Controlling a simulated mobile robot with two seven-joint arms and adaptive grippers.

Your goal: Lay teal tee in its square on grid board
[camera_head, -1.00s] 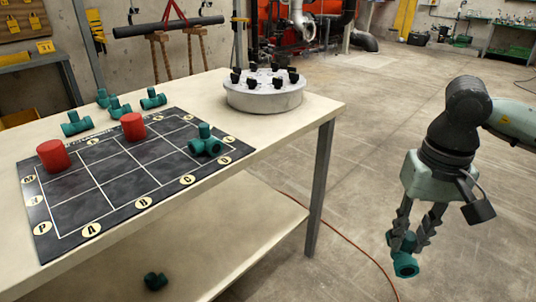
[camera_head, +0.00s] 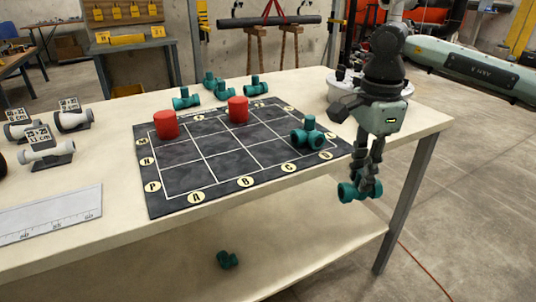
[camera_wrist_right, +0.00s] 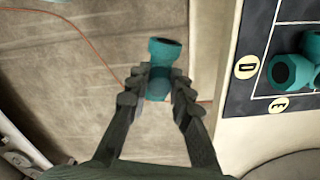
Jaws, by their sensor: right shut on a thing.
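My right gripper (camera_head: 362,176) is shut on a teal tee (camera_head: 348,192), just off the front edge of the table, near the board's right corner. In the right wrist view the tee (camera_wrist_right: 165,49) sits between the fingertips (camera_wrist_right: 158,82), its open end pointing away, with floor below it. The dark grid board (camera_head: 200,205) lies on the table with lettered discs along its edges. Another teal tee (camera_head: 308,137) lies on its right-hand corner square; it shows partly in the wrist view (camera_wrist_right: 296,71). My left gripper is not in view.
Two red cylinders (camera_head: 166,125) (camera_head: 237,110) stand on the board. Several teal tees (camera_head: 186,99) lie behind it. A pale round stand (camera_head: 342,84) is behind my right arm. White fittings (camera_head: 48,151) and a ruler (camera_head: 50,213) are left. A teal piece (camera_head: 227,260) lies on the lower shelf.

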